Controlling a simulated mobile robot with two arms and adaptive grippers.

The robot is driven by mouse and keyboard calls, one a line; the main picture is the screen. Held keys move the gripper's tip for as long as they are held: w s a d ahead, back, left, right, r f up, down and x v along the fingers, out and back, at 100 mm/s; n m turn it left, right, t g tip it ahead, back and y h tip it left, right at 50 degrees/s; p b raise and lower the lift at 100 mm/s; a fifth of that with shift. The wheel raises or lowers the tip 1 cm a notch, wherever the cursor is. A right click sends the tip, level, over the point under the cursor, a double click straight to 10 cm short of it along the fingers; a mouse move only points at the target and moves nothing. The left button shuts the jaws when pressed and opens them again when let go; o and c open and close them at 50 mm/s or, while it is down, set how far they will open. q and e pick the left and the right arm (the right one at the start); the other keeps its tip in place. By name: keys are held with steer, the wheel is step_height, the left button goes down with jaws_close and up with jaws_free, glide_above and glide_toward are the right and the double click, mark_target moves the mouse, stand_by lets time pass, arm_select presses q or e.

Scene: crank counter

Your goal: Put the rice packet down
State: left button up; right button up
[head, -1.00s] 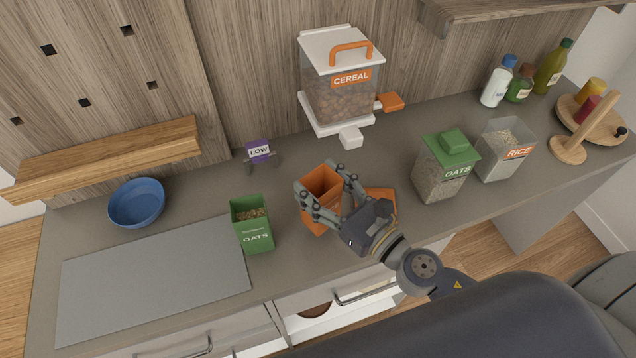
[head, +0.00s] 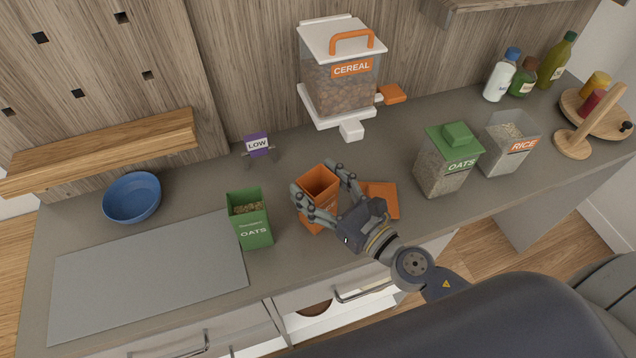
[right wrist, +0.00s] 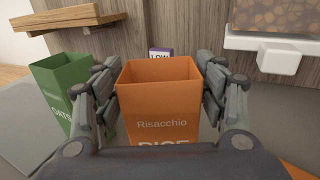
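The rice packet (head: 318,183) is an orange, open-topped box, upright on the grey counter. Its front shows close up in the right wrist view (right wrist: 163,108), with "Risacchio" on it and the rice label cut off below. My right gripper (head: 318,181) has one finger on each side of the packet. In the right wrist view its fingers (right wrist: 160,98) look spread, with a narrow gap beside the packet's right wall. The packet's lower part is partly hidden by the fingers in the head view. My left gripper is not in view.
A green oats packet (head: 253,228) stands just left, and a flat orange piece (head: 383,199) lies right. A cereal dispenser (head: 340,85) and a purple LOW sign (head: 258,145) are behind. Oats (head: 442,175) and rice (head: 502,155) containers stand further right. A grey mat (head: 140,285) lies left.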

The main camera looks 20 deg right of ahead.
stand_by(0.3)
steer(key=shift+r, duration=0.2)
steer(key=shift+s+f, duration=0.15)
steer(key=shift+s, duration=0.05)
steer(key=b+v, duration=0.7)
steer(key=v, duration=0.4)
steer(key=shift+s+d, duration=0.2)
steer(key=shift+s, duration=0.05)
